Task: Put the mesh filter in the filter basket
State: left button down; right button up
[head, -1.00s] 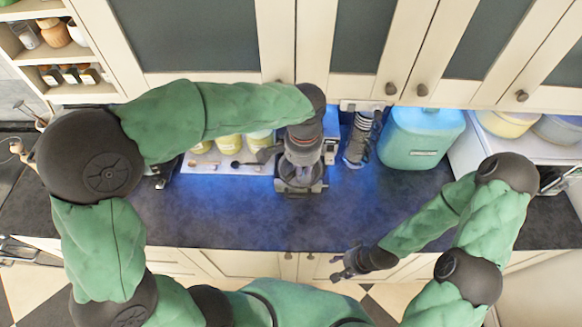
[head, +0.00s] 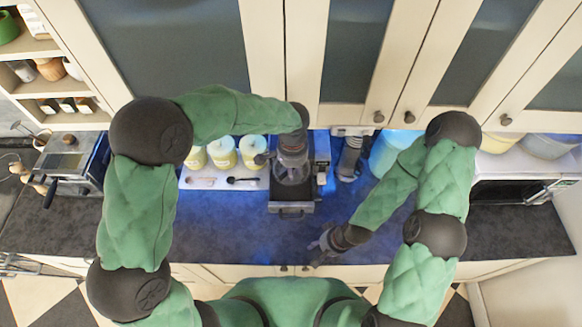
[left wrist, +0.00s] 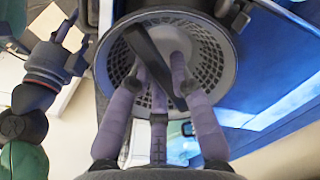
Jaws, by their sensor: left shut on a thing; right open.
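The mesh filter (left wrist: 213,88) is a round grey bowl with perforated walls, a pale rim and a dark bar across it. My left gripper (left wrist: 163,82) reaches into it from above and is shut on the dark bar; it is also in the head view (head: 291,160). The filter basket (head: 291,207) is the dark pulled-out holder on the front of the coffee machine, directly below the gripper. The filter is over or inside it; I cannot tell how deep it sits. My right gripper (head: 320,246) is open and empty by the counter's front edge.
Several yellow-labelled jars (head: 222,153) and two spoons on a white board (head: 222,178) stand left of the machine. A metal stack (head: 349,160) and a blue container (head: 388,150) are to its right. The counter in front (head: 220,220) is clear.

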pick_arm(q)
jog(key=shift+f+b, duration=0.9)
jog(key=shift+f, duration=0.9)
pick_arm(e)
jog(key=shift+f, duration=1.05)
pick_arm(q)
jog(key=shift+f+b, duration=0.3)
jog(key=shift+b, duration=0.2)
pick_arm(e)
jog(key=shift+f, duration=0.5)
pick_arm(q)
jog(key=shift+f, duration=0.1)
jog(key=shift+f+b, duration=2.05)
jog(key=shift+f, duration=0.5)
pick_arm(e)
jog(key=shift+f, duration=2.05)
pick_arm(q)
jog(key=c, duration=1)
grip_release()
jog(key=shift+c, duration=0.2)
jog(key=shift+r, duration=0.15)
pick_arm(e)
jog(key=shift+r, duration=0.1)
pick_arm(q)
jog(key=shift+r+p, duration=2.45)
jog(key=shift+r, duration=1.45)
pick_arm(e)
jog(key=shift+r, duration=2.35)
